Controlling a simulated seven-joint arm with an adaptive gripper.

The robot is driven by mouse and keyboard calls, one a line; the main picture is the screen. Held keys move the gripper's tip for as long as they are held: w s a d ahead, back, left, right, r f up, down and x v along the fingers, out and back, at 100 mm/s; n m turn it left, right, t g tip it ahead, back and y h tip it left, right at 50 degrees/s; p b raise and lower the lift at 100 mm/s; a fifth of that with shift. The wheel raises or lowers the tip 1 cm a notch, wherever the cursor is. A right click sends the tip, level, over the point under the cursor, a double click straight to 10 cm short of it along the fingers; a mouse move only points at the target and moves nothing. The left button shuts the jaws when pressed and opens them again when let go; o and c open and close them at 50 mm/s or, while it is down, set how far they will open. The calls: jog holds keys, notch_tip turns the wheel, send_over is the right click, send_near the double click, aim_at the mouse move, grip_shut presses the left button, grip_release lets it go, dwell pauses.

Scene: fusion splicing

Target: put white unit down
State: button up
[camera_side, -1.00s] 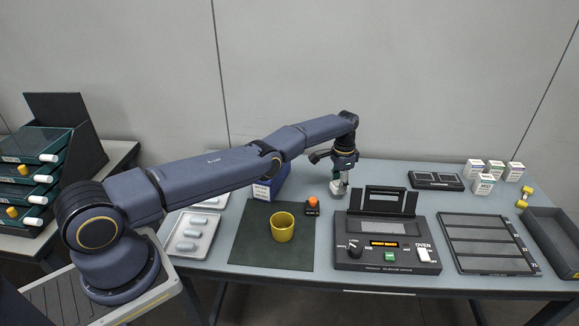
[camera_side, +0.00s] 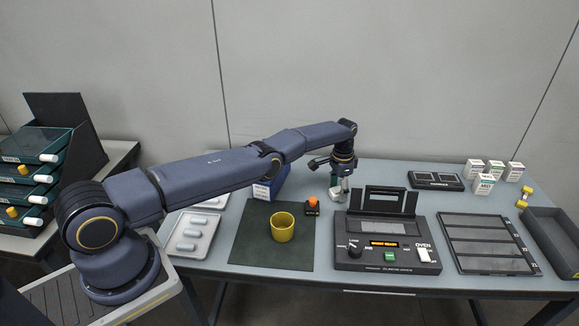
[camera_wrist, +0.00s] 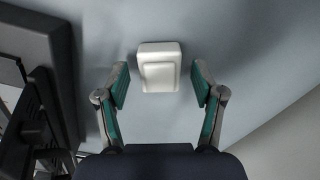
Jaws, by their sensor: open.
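The white unit (camera_wrist: 160,67) is a small pale block with a raised rounded face. In the wrist view it sits on the blue-grey table top, between my two fingers. My gripper (camera_wrist: 160,84) is open, with a clear gap between each teal-padded finger and the unit. In the side view my gripper (camera_side: 340,184) points down at the table behind the splicer, low over the white unit (camera_side: 337,195), which is partly hidden by the fingers.
The black splicer (camera_side: 388,256) with its raised lid stands just in front of my gripper.

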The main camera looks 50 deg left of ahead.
notch_tip(320, 180, up, 19)
jog(key=w+n+t, duration=0.1)
jog(key=s+d+r+n+t, duration=0.1)
jog(key=s+r, duration=0.3)
jog(key=r, duration=0.3)
jog(key=s+d+r, duration=0.1)
jog(key=s+r, duration=0.2)
jog(key=r, duration=0.5)
jog(key=s+d+r+n+t, duration=0.1)
jog(key=s+r, duration=0.3)
jog(key=s, duration=0.5)
jog(key=s+d+r+t, duration=0.1)
jog(key=s+r, duration=0.3)
jog(key=s, duration=0.6)
jog(key=s+f, duration=0.3)
jog(key=s, duration=0.5)
jog(key=s+f+n+t, duration=0.1)
jog(key=s+f, duration=0.3)
jog(key=s, duration=0.4)
jog(key=shift+s+d+n+t, duration=0.2)
jog(key=shift+d+n+t, duration=0.1)
